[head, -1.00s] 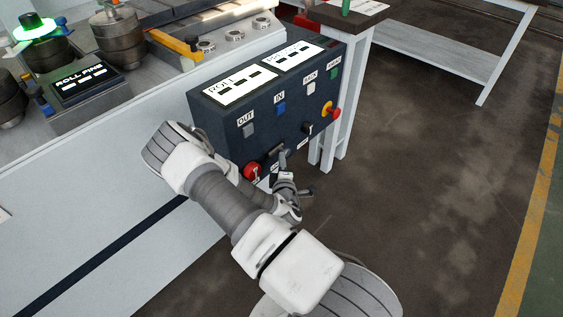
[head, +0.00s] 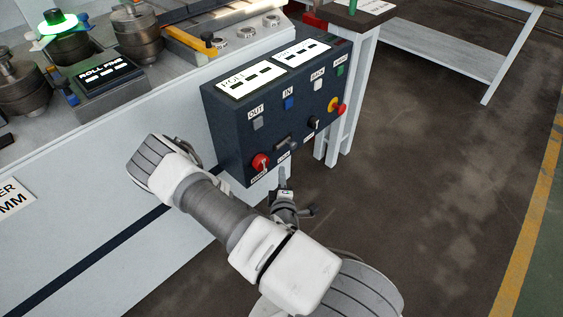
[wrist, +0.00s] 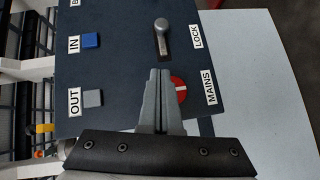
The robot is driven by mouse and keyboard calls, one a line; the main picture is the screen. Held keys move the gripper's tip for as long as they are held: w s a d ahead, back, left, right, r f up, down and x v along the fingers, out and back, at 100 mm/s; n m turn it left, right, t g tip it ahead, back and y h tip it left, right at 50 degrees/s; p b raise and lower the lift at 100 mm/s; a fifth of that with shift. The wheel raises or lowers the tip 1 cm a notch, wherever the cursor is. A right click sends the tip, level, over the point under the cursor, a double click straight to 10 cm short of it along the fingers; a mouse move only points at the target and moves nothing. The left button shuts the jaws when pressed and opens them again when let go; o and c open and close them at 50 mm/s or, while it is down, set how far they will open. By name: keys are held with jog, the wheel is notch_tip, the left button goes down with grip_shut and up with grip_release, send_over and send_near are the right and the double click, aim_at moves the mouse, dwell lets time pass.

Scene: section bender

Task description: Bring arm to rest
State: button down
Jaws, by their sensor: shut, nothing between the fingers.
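My gripper (head: 283,172) is shut and empty in the head view, in front of the lower edge of the dark control box (head: 226,135). It touches nothing that I can make out. In the wrist view, the closed fingers (wrist: 160,75) point at the panel (wrist: 120,55), between the grey LOCK lever (wrist: 162,38) and the red MAINS switch (wrist: 180,90), partly covering the switch. The MAINS switch also shows in the head view (head: 261,162). My arm is bent across the lower middle of the head view.
The panel carries a grey OUT button (head: 258,124), a blue IN button (head: 288,104) and a red-and-yellow emergency stop (head: 335,105). The bender's white body (head: 80,180) stands left. A white-legged table (head: 440,60) stands behind. Floor (head: 430,200) to the right is clear.

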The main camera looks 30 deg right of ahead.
jog(key=shift+s+a+r, duration=0.1)
jog(key=shift+s+a, duration=0.2)
jog(key=shift+s, duration=0.35)
